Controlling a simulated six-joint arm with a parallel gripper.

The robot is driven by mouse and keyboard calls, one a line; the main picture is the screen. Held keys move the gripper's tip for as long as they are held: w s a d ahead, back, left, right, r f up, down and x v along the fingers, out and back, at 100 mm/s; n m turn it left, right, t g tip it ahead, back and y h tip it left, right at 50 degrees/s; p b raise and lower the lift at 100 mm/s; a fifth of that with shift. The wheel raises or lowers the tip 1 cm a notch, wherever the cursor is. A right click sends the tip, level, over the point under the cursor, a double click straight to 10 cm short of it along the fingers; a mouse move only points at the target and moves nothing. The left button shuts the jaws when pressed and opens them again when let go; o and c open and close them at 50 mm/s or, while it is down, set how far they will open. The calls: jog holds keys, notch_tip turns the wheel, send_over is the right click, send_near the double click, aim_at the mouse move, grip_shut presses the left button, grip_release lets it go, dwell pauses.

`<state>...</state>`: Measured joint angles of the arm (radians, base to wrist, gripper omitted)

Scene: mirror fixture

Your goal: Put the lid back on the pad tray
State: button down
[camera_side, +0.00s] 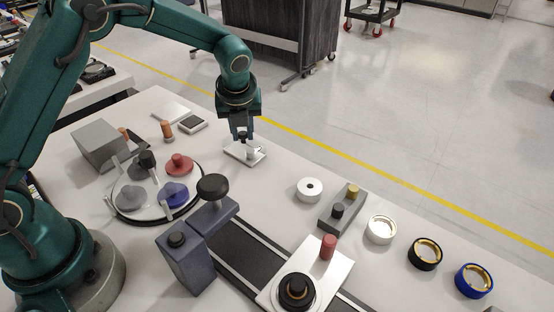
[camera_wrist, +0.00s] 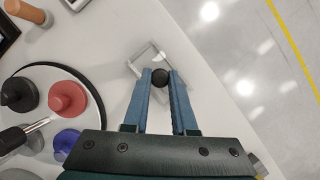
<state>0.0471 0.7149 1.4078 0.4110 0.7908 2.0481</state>
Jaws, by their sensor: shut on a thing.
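My gripper (camera_side: 243,138) points down at the far part of the table. Its fingers are shut on the round black knob of the lid (camera_wrist: 147,56), a pale square frame that looks see-through in the wrist view. The lid also shows under the fingers in the side view (camera_side: 235,151). I cannot tell whether it rests on the table or hangs just above it. A small white tray with a grey inside, probably the pad tray (camera_side: 193,122), lies to the left and farther back. A corner of it shows at the top edge of the wrist view (camera_wrist: 76,3).
An orange-brown cylinder (camera_side: 167,130) and a grey box (camera_side: 101,146) stand left of the tray. A flat white plate (camera_side: 172,111) lies behind it. A round turntable (camera_side: 128,205) with coloured knobbed pieces is nearer. Bare table lies between lid and tray.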

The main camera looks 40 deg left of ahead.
jog(key=shift+f, duration=0.1)
dwell(0.7)
jog(key=c, duration=0.6)
grip_release()
jog(key=shift+c, duration=0.2)
jog(key=o, duration=0.5)
jog(key=shift+r, duration=3.55)
